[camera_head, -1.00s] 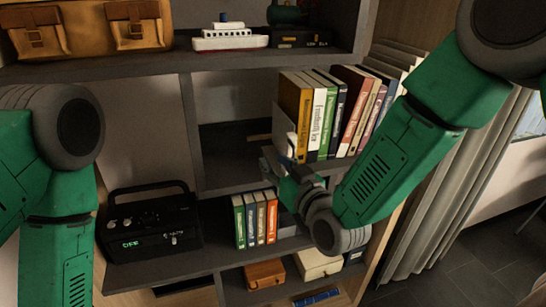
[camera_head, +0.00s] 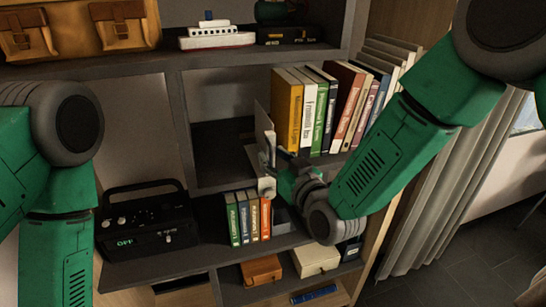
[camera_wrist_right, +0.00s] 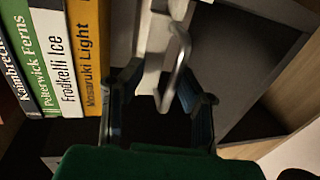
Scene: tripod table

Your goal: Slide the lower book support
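The upper row's light grey book support (camera_head: 264,120) stands left of the yellow book (camera_head: 287,110) in the head view. My right gripper (camera_head: 264,170) is just below and in front of this support. In the wrist view its fingers (camera_wrist_right: 160,105) are spread either side of the handle; contact is unclear. A grey lower support (camera_head: 286,220) stands right of the small lower books (camera_head: 248,216), partly behind my gripper. My left gripper is out of view.
A black radio (camera_head: 148,220) stands on the lower shelf at left. Boxes (camera_head: 262,270) and a blue book (camera_head: 314,294) lie below. A toy ship (camera_head: 216,36) is on the top shelf. The middle shelf left of the support is empty.

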